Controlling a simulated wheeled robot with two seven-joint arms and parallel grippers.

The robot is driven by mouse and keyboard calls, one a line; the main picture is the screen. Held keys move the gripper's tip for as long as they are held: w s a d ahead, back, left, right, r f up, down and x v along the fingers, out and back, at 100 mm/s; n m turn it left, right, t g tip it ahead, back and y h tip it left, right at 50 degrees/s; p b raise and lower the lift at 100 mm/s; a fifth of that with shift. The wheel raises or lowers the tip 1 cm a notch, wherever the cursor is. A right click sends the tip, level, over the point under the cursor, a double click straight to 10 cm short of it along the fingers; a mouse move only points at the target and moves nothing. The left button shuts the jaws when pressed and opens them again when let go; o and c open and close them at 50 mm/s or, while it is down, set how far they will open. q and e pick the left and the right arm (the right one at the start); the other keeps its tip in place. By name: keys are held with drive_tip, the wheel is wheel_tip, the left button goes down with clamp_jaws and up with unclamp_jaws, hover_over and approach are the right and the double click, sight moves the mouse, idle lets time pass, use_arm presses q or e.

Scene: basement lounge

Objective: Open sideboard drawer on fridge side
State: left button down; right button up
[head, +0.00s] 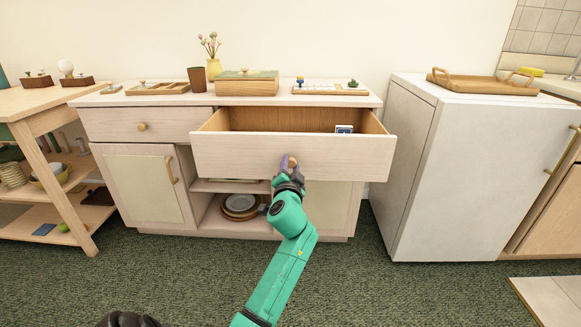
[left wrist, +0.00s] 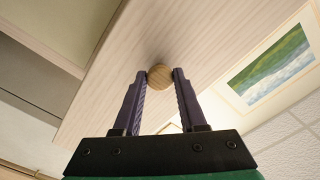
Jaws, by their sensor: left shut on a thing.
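The sideboard (head: 110,98) is pale wood and stands against the wall. Its right drawer (head: 350,157), on the side of the white fridge (head: 412,150), is pulled well out, and its inside shows. A small blue and white item (head: 344,129) lies in it. My left gripper (head: 289,163) is at the middle of that drawer's front. In the left wrist view its two fingers (left wrist: 160,88) are on either side of the round wooden knob (left wrist: 160,76), shut on it. The left drawer (head: 150,126) is closed. My right gripper is not clearly in view; a dark part of mine shows at the bottom edge.
A wooden table (head: 42,102) stands at the left. Green carpet (head: 190,270) in front is clear.

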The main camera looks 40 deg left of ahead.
use_arm(q)
drive_tip(key=shift+c, duration=2.3)
unclamp_jaws()
drive_tip(key=v, duration=1.4)
drive_tip(key=shift+s+d, duration=0.2)
use_arm(e)
drive_tip(key=shift+s+d+r+g, duration=0.35)
drive_tip(key=shift+d+r+g, duration=0.05)
drive_tip(key=shift+d, duration=0.1)
